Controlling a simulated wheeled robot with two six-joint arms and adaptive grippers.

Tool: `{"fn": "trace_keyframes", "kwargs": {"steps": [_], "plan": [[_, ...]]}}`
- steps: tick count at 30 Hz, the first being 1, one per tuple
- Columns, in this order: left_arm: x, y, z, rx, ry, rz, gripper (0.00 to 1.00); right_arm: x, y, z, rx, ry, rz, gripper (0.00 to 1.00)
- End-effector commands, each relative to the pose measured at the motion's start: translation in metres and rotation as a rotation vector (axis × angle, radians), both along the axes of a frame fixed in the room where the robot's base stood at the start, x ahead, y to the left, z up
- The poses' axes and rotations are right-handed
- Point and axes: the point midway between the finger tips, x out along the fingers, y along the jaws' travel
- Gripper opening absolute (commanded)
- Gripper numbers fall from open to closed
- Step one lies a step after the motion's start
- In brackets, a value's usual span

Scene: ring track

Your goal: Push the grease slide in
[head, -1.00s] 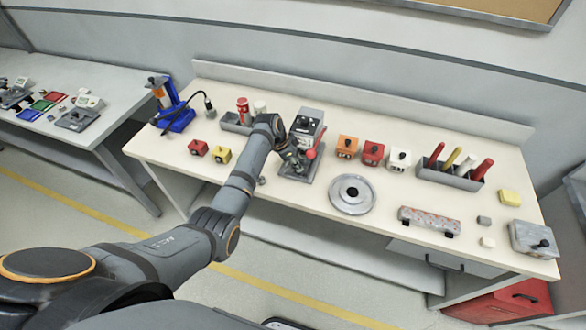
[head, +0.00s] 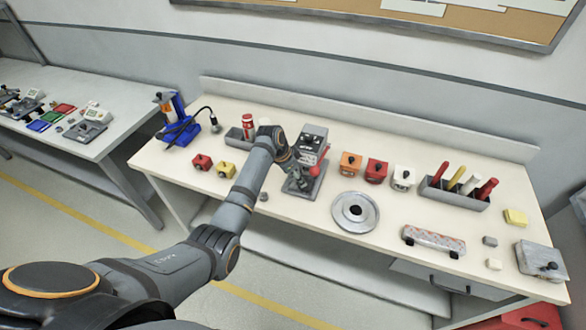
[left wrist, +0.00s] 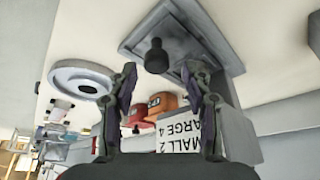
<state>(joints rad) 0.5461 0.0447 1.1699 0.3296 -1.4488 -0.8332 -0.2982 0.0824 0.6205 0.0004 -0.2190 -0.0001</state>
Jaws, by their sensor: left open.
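A grey station (head: 312,140) with a red ball knob (head: 315,171) stands mid-table on a dark base plate. In the left wrist view its base plate (left wrist: 215,45) carries a short black knob (left wrist: 156,56), and a white label reads "SMALL 2" and "LARGE 4". I cannot tell for sure which part is the grease slide. My left gripper (head: 297,182) is low at the front left of the station and hides part of it. In the left wrist view the gripper (left wrist: 160,74) is open, with the black knob between and beyond its fingertips, no contact visible. My right gripper is not in view.
A round metal disc (head: 355,211) lies at the front right. A blue device (head: 178,125) and small red (head: 202,162) and yellow (head: 226,169) blocks are left of my arm.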

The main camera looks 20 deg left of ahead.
Motion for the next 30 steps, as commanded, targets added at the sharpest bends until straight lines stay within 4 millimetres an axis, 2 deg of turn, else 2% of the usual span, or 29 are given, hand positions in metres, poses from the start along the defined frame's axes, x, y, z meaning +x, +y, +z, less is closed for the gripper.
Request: {"fn": "trace_keyframes", "kwargs": {"steps": [6,12,18,30], "plan": [[-0.013,0.017,0.051,0.003,-0.006,0.000,0.50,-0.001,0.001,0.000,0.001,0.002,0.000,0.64],[-0.023,0.027,0.083,0.003,-0.003,0.001,0.50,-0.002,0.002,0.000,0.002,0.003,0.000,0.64],[-0.026,0.029,0.094,0.001,-0.001,0.001,0.50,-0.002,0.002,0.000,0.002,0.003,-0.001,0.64],[-0.026,0.029,0.093,0.001,-0.001,0.001,0.50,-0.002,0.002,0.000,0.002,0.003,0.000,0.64]]}}
